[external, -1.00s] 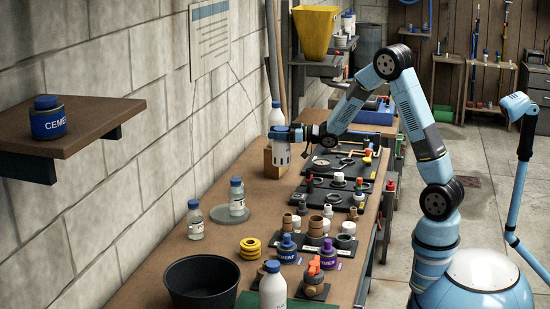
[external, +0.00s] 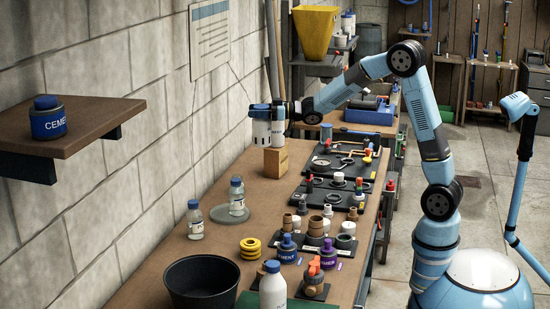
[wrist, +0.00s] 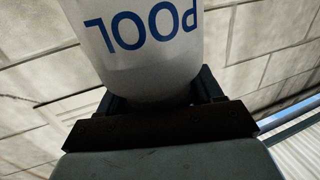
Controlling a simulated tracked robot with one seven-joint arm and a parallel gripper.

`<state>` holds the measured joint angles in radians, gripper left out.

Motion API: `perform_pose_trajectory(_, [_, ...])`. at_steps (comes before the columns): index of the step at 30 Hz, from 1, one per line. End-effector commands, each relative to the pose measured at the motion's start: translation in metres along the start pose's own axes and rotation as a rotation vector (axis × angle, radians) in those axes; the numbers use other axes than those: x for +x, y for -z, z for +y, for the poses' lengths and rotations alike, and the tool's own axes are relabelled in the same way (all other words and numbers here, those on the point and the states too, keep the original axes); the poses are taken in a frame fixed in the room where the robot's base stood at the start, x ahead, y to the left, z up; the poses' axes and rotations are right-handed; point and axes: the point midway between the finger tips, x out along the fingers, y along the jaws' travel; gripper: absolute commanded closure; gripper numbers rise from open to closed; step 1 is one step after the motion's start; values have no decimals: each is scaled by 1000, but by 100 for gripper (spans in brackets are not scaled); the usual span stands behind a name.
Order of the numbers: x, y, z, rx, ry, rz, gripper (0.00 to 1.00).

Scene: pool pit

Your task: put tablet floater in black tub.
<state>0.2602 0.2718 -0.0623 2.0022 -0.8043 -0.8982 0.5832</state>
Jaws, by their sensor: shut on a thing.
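The tablet floater (external: 262,133) is a white body with dark slots low down and blue at its top. The black tub (external: 205,299) stands at the near left end of the bench, well apart from my gripper.
A wooden block (external: 275,160) stands below my gripper. Two small bottles (external: 195,222) (external: 237,198), yellow rings (external: 250,247) and a white bottle (external: 272,289) stand near the tub. Fittings on black mats (external: 325,195) fill the right side. A wall shelf (external: 95,120) juts out at left.

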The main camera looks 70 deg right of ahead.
Motion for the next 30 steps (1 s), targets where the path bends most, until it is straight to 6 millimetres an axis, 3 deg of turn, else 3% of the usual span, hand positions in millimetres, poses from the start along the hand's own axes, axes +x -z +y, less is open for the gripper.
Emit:
perform_pose_trajectory(6, [54, 2, -80, -6, 103, 5, 88])
perform_pose_trajectory(15, [110, 4, -200, -11, 238, 9, 88])
perform_pose_trajectory(24, [143, 6, -328, -9, 369, 12, 88])
perform_pose_trajectory(30, [152, 6, -415, -5, 454, 12, 88])
